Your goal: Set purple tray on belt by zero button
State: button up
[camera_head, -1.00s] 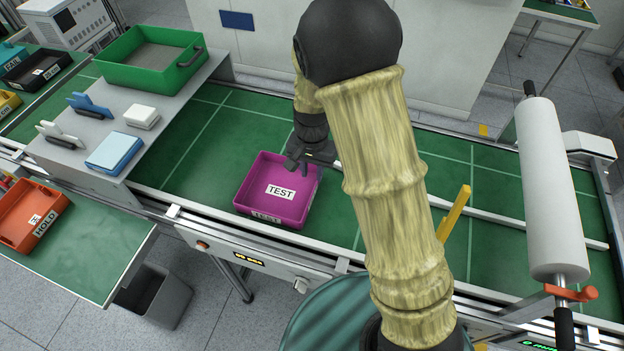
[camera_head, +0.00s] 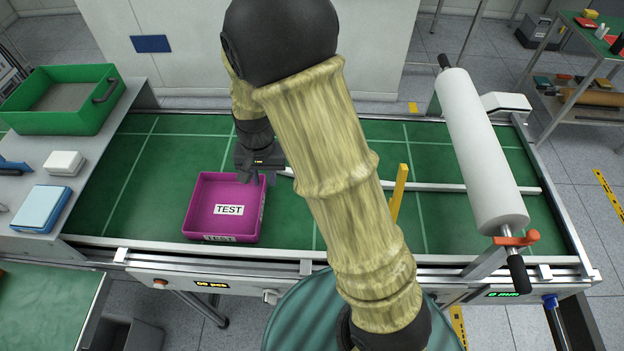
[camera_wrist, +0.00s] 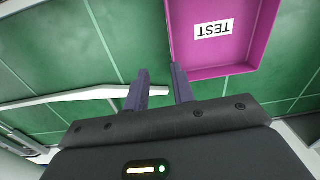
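The purple tray (camera_head: 192,222), marked TEST, lies flat on the green belt (camera_head: 120,195) at left of centre. My gripper (camera_head: 250,178) is at the tray's far right corner. In the wrist view, my gripper (camera_wrist: 158,70) is open, with a clear gap between its two fingers. One finger overlaps the edge of the purple tray (camera_wrist: 234,72) in this view; the other is over the green belt. I cannot tell whether the finger touches the tray. No button labelled zero is readable. A red button (camera_head: 160,283) and a 0 mm display (camera_head: 504,294) are on the front rail.
A white roller (camera_head: 480,150) spans the belt at right. A yellow upright piece (camera_head: 398,190) and a pale rail (camera_head: 430,187) stand between my arm and the roller. A grey side shelf at left holds a green bin (camera_head: 55,122) and a blue-white box (camera_head: 41,208).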

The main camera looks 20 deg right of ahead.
jog(key=s+d+r+n+t, duration=0.2)
jog(key=s+d+r, duration=0.5)
jog(key=s+d, duration=0.4)
jog(key=shift+s+d+r+n, duration=0.2)
jog(key=shift+r+n, duration=0.15)
jog(key=shift+n, duration=0.35)
